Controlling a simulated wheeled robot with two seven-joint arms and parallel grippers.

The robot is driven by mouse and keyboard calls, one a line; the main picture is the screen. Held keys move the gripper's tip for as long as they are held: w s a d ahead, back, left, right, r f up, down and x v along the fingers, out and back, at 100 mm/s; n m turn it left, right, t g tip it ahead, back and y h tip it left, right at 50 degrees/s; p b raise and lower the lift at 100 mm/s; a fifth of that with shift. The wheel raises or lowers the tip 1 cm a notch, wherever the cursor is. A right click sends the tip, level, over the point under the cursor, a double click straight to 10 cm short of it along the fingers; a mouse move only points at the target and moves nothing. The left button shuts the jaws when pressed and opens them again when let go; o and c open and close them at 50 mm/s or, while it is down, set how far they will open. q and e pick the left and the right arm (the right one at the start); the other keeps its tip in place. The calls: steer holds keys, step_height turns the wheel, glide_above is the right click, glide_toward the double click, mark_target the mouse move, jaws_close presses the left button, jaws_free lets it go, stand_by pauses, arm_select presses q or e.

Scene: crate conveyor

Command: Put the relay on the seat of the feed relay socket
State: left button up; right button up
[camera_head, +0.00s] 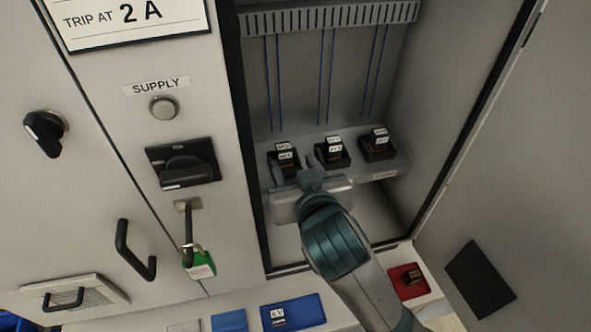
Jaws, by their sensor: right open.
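Three black relay sockets stand in a row on a grey ledge inside the open cabinet: a left one (284,163), a middle one (332,153) and a right one (378,148). Each carries dark parts with small white labels, too small to read surely, so I cannot tell which is the feed socket. My right gripper (311,178) is open in front of the ledge, just below the left and middle sockets. Its fingertips are small and partly hidden by its body. A small dark relay (411,276) lies in a red tray (421,285). My left gripper is out of view.
A blue tray (305,315) holds a small labelled block (278,315). A green padlock (199,264) hangs below a black rotary switch (184,165) on the left panel. Cabinet side walls bound the opening, with a slotted duct (335,17) above.

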steer(key=shift+s+d+r, duration=0.1)
steer(key=shift+s+r, duration=0.05)
steer(key=shift+s, duration=0.2)
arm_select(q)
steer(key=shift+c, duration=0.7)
